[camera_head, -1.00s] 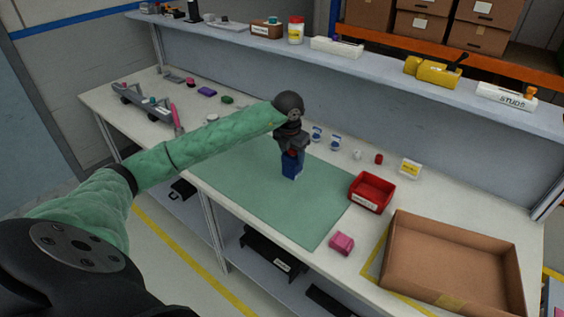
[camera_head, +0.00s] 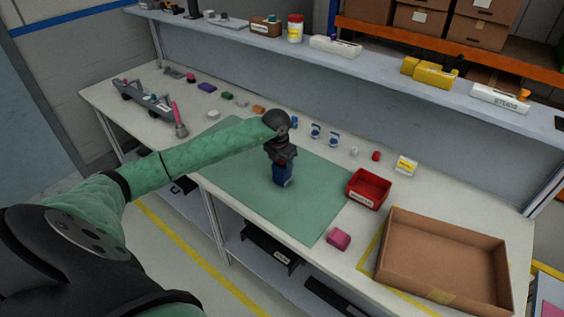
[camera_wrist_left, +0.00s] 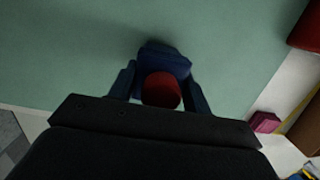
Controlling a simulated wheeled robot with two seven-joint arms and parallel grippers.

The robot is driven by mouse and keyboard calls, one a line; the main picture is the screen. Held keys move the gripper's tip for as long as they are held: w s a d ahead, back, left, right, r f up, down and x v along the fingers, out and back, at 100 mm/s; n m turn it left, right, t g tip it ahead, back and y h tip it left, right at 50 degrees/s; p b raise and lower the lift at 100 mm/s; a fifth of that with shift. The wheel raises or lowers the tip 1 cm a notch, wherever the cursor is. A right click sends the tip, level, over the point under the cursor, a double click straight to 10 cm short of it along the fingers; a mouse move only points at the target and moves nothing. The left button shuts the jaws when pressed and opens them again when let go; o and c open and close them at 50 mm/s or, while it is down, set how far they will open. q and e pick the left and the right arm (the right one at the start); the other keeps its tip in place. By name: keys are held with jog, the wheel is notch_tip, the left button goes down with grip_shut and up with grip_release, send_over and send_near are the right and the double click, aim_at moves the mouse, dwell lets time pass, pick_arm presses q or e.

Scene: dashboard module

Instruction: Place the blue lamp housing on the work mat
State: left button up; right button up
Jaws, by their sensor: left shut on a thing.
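The blue lamp housing (camera_head: 283,175) is upright over the middle of the green work mat (camera_head: 240,187). Its lower end looks at or very near the mat surface; I cannot tell whether it touches. My left gripper (camera_head: 282,157) is above it, pointing down, shut on the housing. In the left wrist view the housing (camera_wrist_left: 165,58) sits between the two fingers, with a red round part (camera_wrist_left: 161,90) on the side facing the camera. The green mat (camera_wrist_left: 60,55) spreads behind it. My right gripper is not in view.
A red bin (camera_head: 368,189) stands at the mat's right edge. A pink block (camera_head: 339,239) and a large open cardboard box (camera_head: 400,220) are nearby. Small parts line the bench's back, and a grey holder (camera_head: 145,102) stands at far left. The mat around the housing is clear.

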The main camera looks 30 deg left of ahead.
pick_arm(q)
jog(key=shift+f, duration=0.15)
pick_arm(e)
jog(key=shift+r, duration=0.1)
pick_arm(q)
jog(key=o, duration=1.1)
jog(key=shift+c, duration=0.2)
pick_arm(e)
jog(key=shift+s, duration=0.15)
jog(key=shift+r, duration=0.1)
